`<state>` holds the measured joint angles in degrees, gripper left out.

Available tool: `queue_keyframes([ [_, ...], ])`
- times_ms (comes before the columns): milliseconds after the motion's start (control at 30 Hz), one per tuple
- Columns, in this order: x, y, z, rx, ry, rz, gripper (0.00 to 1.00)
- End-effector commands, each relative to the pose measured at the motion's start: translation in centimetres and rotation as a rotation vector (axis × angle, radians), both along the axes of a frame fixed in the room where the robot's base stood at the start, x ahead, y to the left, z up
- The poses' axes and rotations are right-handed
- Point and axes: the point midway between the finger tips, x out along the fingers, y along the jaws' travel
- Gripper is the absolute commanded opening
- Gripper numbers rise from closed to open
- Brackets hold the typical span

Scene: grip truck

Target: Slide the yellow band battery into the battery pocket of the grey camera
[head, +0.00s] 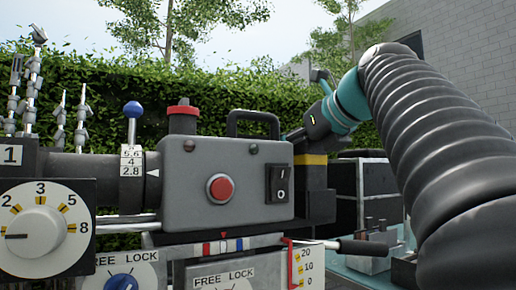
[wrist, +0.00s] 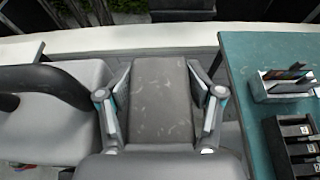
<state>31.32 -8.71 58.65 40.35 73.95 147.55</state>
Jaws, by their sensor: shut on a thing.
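The grey camera (head: 225,180) fills the middle of the head view, with a black top handle, a red button and a lens at its left. In the wrist view its grey body (wrist: 60,125) is at the left. The yellow band battery (head: 312,160) stands at the camera's right rear end, dark with a yellow stripe, partly hidden. In the head view the fingertips are mostly hidden. The battery pocket is hidden, so I cannot tell how deep the battery sits.
A teal table (wrist: 260,70) lies at the right in the wrist view. It carries a small tray of tools (wrist: 285,87) and a black rack with white labels (wrist: 295,145). A black case (head: 362,180) stands behind the camera's right end. A black pan handle (head: 365,247) sticks out below.

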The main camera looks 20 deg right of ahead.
Motion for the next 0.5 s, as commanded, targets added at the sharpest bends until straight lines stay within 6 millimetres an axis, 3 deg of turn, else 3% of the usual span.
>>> queue_keyframes([
  [500, -0.1, 0.0, -1.3, -0.001, -0.002, 0.000, 0.07],
])
